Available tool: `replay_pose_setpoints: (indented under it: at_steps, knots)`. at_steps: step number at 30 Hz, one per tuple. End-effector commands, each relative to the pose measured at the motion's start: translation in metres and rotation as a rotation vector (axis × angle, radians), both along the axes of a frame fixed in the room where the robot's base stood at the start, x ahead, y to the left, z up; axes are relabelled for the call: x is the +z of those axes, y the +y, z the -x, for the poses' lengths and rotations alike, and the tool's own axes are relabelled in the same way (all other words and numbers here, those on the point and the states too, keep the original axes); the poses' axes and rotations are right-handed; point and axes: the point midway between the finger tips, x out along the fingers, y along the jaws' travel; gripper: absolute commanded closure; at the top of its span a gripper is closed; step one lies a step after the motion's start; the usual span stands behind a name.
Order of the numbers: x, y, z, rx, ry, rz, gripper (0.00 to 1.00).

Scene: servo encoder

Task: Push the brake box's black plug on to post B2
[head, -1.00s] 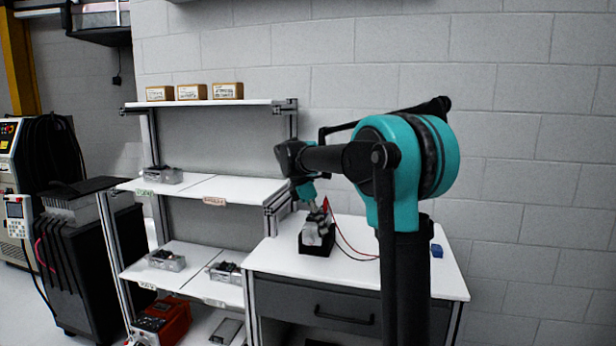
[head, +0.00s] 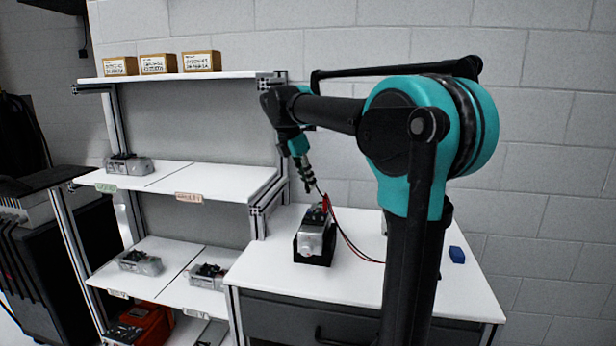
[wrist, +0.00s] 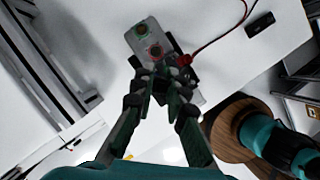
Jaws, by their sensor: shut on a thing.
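A silver servo unit (head: 312,238) sits in a black cradle (head: 322,257) on the white bench. My gripper (head: 309,190) points down, just above the unit's far end. In the wrist view my gripper (wrist: 164,84) is shut on what appears to be the black plug, mostly hidden between the fingertips. The posts' labels are unreadable.
Red and dark leads (head: 352,243) run over the bench to the right. A small blue block (head: 457,254) lies at the bench's right. A shelf rack (head: 180,175) with several similar units stands to the left. The bench front right of the cradle is clear.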

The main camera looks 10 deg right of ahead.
Motion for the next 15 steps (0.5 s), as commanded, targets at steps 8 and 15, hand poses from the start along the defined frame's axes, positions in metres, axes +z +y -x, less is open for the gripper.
replay_pose_setpoints:
  at_steps: [8, 15]
  knots:
    - [-0.018, 0.000, 0.000, -0.001, 0.000, 0.000, 1.00]
    - [-0.033, 0.000, 0.000, -0.001, 0.000, 0.000, 1.00]
